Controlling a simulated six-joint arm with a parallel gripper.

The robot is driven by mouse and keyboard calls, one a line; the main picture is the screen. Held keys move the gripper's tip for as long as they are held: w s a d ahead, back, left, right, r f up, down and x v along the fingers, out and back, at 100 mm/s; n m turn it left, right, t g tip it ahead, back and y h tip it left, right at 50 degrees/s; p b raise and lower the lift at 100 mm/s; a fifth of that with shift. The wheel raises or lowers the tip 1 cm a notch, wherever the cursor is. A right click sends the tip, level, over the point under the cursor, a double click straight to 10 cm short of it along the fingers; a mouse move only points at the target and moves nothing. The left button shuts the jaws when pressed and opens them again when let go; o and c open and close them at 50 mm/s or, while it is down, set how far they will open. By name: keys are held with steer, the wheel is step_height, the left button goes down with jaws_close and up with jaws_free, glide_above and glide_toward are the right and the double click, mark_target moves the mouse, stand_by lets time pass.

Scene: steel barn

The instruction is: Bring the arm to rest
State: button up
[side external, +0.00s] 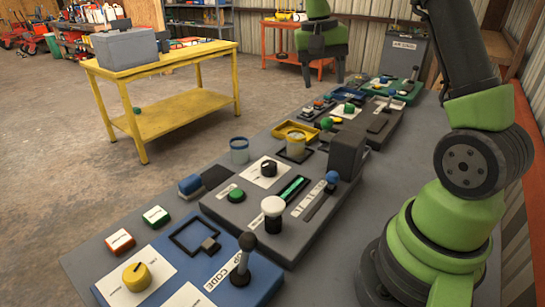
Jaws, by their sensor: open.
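My gripper (322,80) hangs near the top middle of the side view, fingers pointing down and apart, with nothing seen between them. It is above the far end of the grey bench (105,262), apart from the panels in the picture; its exact height is hard to tell. My green and black arm rises at the right and leaves the top of the picture, so its upper part is hidden.
A blue panel (190,262) with a yellow knob (136,276) and upright black lever (245,258) is nearest. A grey panel (235,212) has a white-topped knob (272,207) and slider. Cups (239,151) and trays stand beyond. A yellow table (180,108) stands left; floor between is clear.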

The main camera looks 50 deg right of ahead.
steer(key=s+a+r+n+t, duration=0.4)
steer(key=a+r, duration=0.3)
steer(key=a, duration=0.4)
steer(key=s+a+n+t+y, duration=0.3)
steer(key=s+a+t, duration=0.1)
steer(key=s+a, duration=0.5)
steer(key=shift+s+t, duration=0.4)
steer(key=shift+s, duration=0.2)
steer(key=shift+f, duration=0.1)
stand_by(1.2)
